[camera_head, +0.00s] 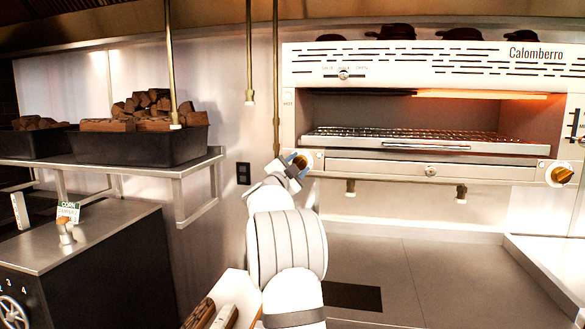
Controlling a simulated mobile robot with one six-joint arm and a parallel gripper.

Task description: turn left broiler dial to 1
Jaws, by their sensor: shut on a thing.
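The broiler (540,80), a white unit marked Calomberro, is mounted on the back wall at the right. Its left dial (302,160) is at the lower left corner of its front, mostly hidden by my gripper. My gripper (297,166) is at this dial and shut on it. The dial's pointer and number marks cannot be read. The right dial (561,174), orange-brown on a pale round plate, is at the lower right corner of the front. Inside, the heater glows orange on the right half and looks dark on the left half.
A shelf at the left holds black bins (138,145) heaped with brown wood blocks. Thin brass pipes hang left of the broiler.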

